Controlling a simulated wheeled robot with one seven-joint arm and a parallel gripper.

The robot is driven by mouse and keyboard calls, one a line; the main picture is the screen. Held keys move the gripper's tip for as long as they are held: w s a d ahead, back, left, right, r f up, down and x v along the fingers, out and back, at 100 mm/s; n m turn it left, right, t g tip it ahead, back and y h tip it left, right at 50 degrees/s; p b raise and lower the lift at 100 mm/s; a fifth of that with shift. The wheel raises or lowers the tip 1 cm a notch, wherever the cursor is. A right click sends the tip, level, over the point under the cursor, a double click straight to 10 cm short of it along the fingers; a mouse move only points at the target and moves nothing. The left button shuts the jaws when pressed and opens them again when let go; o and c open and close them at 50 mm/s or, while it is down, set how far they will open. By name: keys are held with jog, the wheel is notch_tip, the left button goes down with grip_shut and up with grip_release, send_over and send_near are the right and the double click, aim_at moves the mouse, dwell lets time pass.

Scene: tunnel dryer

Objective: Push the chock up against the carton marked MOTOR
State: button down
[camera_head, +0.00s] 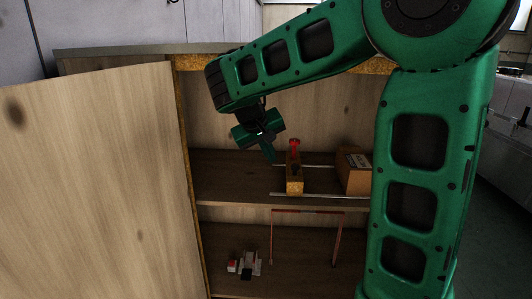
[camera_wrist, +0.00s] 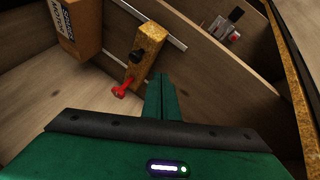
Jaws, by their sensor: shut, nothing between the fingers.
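The chock (camera_head: 294,187) is a worn yellow block with a black knob and a red part at its end. It stands on the upper shelf across two pale metal strips. In the wrist view the chock (camera_wrist: 150,43) lies just beyond my fingers. The brown carton (camera_head: 353,182) stands to its right in the head view, with a gap between them. My gripper (camera_head: 271,156) is shut and empty, pointing down, left of the chock. Its closed fingers (camera_wrist: 161,78) appear apart from the chock.
The cabinet door (camera_head: 100,190) is open at the left. The upper shelf (camera_head: 228,178) is bare left of the chock. On the lower shelf are small red, white and dark items (camera_head: 246,265) and a thin reddish frame (camera_head: 307,212). My arm hides the cabinet's right side.

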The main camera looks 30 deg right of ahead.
aim_at(294, 167)
jog(key=w+d+f, duration=0.1)
jog(key=d+f, duration=0.4)
jog(key=d, duration=0.1)
jog(key=shift+d+f, duration=0.15)
jog(key=shift+d, duration=0.2)
